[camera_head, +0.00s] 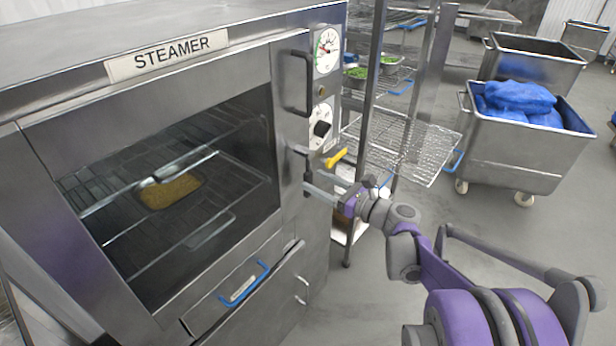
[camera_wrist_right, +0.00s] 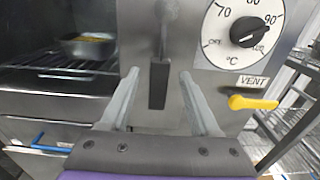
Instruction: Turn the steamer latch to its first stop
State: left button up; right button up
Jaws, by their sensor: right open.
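The steamer (camera_head: 160,52) stands at the left with its glass door (camera_head: 215,160) shut. The latch (camera_head: 304,163) is a small dark lever on the door's right edge, below the large door handle (camera_head: 308,82). In the right wrist view the latch (camera_wrist_right: 159,85) hangs straight down. My right gripper (camera_head: 308,187) points at the latch from the right. In the wrist view the right gripper (camera_wrist_right: 159,76) is open, with one finger on each side of the lever and gaps to both. Contact is not visible. My left gripper is not in view.
A temperature dial (camera_wrist_right: 243,28) and a yellow vent lever (camera_wrist_right: 252,103) sit right of the latch. A pan of food (camera_head: 170,190) is inside the steamer. A wire shelf rack (camera_head: 400,150) and a wheeled steel bin (camera_head: 530,150) stand at the right. Floor is clear between.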

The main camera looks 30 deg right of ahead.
aim_at(311, 179)
jog(key=shift+x, duration=1.7)
grip_shut()
